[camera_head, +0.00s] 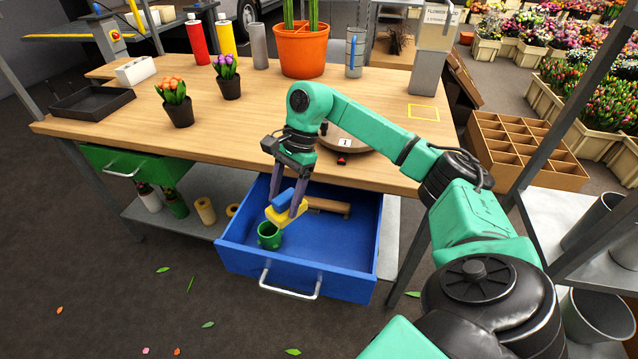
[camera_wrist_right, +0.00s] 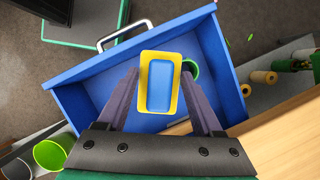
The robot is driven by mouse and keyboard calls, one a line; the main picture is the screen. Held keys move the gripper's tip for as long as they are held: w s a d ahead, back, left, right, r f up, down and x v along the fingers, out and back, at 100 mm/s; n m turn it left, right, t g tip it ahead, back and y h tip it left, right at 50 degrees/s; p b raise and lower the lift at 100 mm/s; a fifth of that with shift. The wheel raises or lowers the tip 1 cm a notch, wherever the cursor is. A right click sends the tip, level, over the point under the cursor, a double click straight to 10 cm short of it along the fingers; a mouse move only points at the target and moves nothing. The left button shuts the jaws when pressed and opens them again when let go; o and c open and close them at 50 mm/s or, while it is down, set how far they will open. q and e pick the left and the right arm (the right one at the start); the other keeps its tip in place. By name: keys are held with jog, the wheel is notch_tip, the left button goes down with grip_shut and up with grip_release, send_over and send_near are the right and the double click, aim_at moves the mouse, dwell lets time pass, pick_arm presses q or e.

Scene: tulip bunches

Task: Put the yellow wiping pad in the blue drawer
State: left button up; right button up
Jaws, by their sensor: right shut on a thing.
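The yellow wiping pad (camera_head: 283,216) has a blue back and is held between the fingers of my right gripper (camera_head: 287,203). The gripper is shut on it, over the open blue drawer (camera_head: 335,278). In the right wrist view the pad (camera_wrist_right: 176,56) shows as a yellow border around a blue middle, between the two purple fingers, with the drawer floor behind it. I cannot tell the exact height of the pad above the floor. My left gripper is not in view.
A green cup (camera_head: 269,237) stands in the drawer's left part, close to the pad. A wooden piece (camera_head: 328,206) lies toward the back of the drawer. The wooden tabletop (camera_head: 270,120) overhangs the drawer's rear. A green drawer (camera_head: 125,160) is at the left. The drawer's front right is clear.

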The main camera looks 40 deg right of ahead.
jog(key=w+d+m+t+b, duration=0.2)
jog(key=d+m+t+b, duration=0.15)
jog(key=m, duration=0.35)
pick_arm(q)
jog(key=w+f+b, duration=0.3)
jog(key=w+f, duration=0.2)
pick_arm(e)
jog(key=m+h+b, duration=0.2)
jog(key=m+b, duration=0.3)
jog(key=b, duration=0.2)
send_over(310, 234)
jog(key=shift+t, duration=0.35)
notch_tip(310, 234, down, 17)
jog(key=shift+f, duration=0.2)
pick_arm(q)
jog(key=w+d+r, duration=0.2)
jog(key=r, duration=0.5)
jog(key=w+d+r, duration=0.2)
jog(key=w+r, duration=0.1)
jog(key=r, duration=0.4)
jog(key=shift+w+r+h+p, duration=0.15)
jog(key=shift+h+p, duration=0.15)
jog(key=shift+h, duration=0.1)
pick_arm(e)
jog(key=o, duration=1.3)
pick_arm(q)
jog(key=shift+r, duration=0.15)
